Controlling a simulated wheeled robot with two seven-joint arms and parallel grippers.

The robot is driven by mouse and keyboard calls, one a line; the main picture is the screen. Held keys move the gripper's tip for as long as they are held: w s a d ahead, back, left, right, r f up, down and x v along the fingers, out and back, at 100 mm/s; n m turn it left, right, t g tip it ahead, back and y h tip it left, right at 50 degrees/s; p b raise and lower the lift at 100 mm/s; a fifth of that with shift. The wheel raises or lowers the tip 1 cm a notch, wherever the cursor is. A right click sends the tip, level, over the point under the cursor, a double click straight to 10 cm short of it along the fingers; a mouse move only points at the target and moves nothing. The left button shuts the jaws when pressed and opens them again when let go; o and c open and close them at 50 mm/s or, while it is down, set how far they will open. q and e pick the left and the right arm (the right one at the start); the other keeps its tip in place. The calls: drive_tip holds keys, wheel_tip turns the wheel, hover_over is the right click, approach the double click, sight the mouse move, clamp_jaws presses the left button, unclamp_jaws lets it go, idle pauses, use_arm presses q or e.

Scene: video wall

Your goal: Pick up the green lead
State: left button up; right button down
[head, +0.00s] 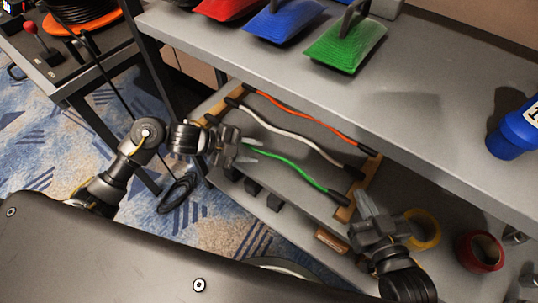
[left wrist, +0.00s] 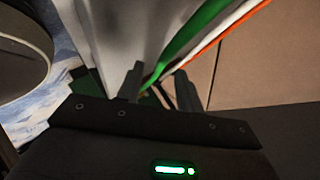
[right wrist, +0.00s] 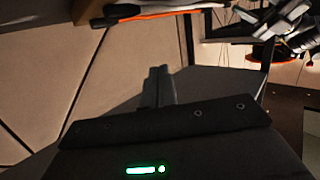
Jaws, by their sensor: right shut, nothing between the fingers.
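The green lead (head: 290,165) lies on the lower shelf, nearest me of three leads, with a black plug at its right end. Its left end is hidden by my left gripper (head: 250,153). In the left wrist view the green lead (left wrist: 192,45) runs down to between the two spread fingers of my left gripper (left wrist: 159,82), which is open; I cannot tell whether they touch it. My right gripper (head: 363,205) is shut and empty beside the right end of the leads; its fingers show together in the right wrist view (right wrist: 159,85).
The white lead (head: 285,132) and orange lead (head: 305,117) lie behind the green one, between wooden strips. The upper shelf (head: 430,110) overhangs them, with red, blue and green handled pads. Yellow (head: 423,228) and red (head: 480,250) tape rolls stand at right.

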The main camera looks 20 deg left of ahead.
use_arm(q)
drive_tip(key=shift+w+d+f, duration=0.25)
drive_tip(key=shift+d+f, duration=0.05)
drive_tip(key=shift+d, duration=0.15)
clamp_jaws()
use_arm(e)
drive_tip(key=shift+a+r+t+y, duration=0.3)
drive_tip(key=shift+a+r, duration=0.05)
drive_tip(key=shift+r, duration=0.15)
use_arm(q)
drive_tip(key=shift+r, duration=0.1)
